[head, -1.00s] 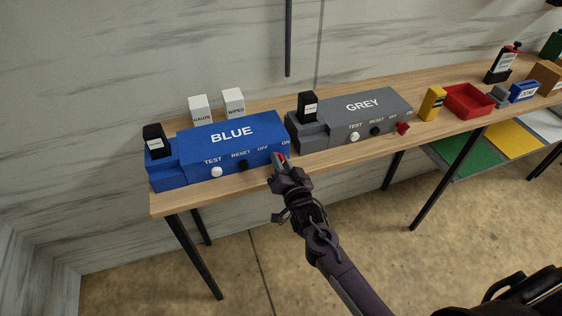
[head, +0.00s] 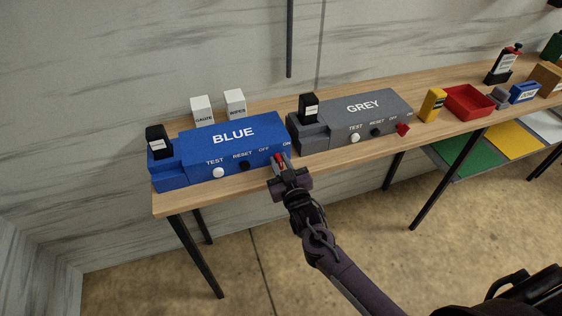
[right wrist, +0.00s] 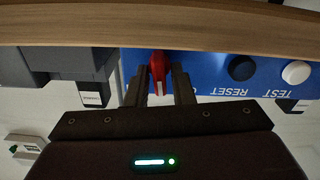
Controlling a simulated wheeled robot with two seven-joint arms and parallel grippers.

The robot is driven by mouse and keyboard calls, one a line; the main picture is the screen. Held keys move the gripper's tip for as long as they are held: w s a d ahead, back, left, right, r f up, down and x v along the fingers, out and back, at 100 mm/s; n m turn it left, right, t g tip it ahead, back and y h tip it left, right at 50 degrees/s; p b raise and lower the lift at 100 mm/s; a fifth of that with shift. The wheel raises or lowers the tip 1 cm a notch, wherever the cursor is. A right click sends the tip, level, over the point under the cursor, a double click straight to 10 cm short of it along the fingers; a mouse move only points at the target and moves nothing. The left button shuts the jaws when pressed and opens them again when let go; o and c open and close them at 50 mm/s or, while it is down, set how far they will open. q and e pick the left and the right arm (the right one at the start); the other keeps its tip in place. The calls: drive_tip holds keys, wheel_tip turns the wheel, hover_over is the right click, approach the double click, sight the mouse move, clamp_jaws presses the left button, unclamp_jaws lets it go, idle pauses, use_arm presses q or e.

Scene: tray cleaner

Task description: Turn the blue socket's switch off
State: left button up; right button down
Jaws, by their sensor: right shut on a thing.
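The blue socket (head: 205,150) is a blue box marked BLUE at the left end of the table, with labels TEST, RESET, OFF and ON along its front. Its red switch (right wrist: 158,72) is at the box's right end. My right gripper (head: 280,164) is at that end, shut on the red switch. In the right wrist view, which is upside down, the switch sits between the fingers (right wrist: 159,92), with a pale mark on it. The fingers partly hide the switch in the head view, so its exact setting is unclear. My left gripper is not in view.
The white TEST button (head: 218,172) and black RESET button (head: 244,166) are left of my gripper. The grey socket (head: 350,115), with its own red switch (head: 402,130), stands to the right. A yellow box (head: 432,104) and red tray (head: 470,102) are farther right.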

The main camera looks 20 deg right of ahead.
drive_tip(key=n, duration=0.5)
drive_tip(key=shift+a+p, duration=0.1)
drive_tip(key=shift+p, duration=0.2)
drive_tip(key=shift+n, duration=0.3)
drive_tip(key=c, duration=1.5)
unclamp_jaws()
drive_tip(key=shift+s+f, duration=0.15)
drive_tip(key=shift+s, duration=0.2)
drive_tip(key=s+b, duration=0.1)
drive_tip(key=s, duration=0.6)
drive_tip(key=shift+s+b, duration=0.1)
drive_tip(key=shift+b, duration=0.3)
